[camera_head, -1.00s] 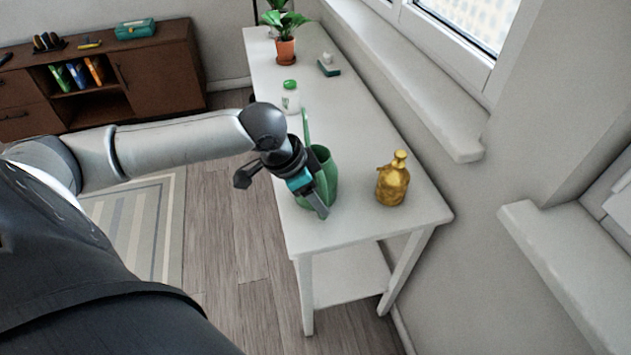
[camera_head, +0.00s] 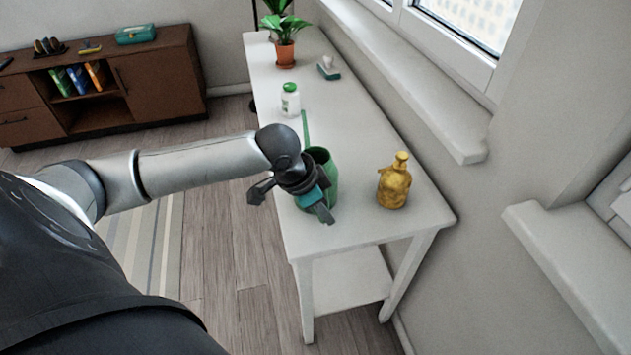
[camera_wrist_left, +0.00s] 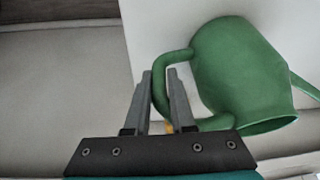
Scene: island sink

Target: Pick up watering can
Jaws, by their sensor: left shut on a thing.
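The green watering can (camera_head: 325,168) stands at the near left part of the white table, partly hidden behind my left gripper (camera_head: 326,214). Its thin spout points to the far side in the head view. In the left wrist view the watering can (camera_wrist_left: 240,75) lies to the right of my left gripper (camera_wrist_left: 163,85), with its curved handle reaching between the two fingers. The gripper is shut on the handle. I cannot tell whether the can's base is clear of the table. My right gripper is not in view.
The white table (camera_head: 350,222) also holds a gold bottle (camera_head: 393,183) to the right, a white jar with a green lid (camera_head: 290,101), a brush (camera_head: 328,68) and a potted plant (camera_head: 285,52). A wall and window sill (camera_head: 440,120) border the right side.

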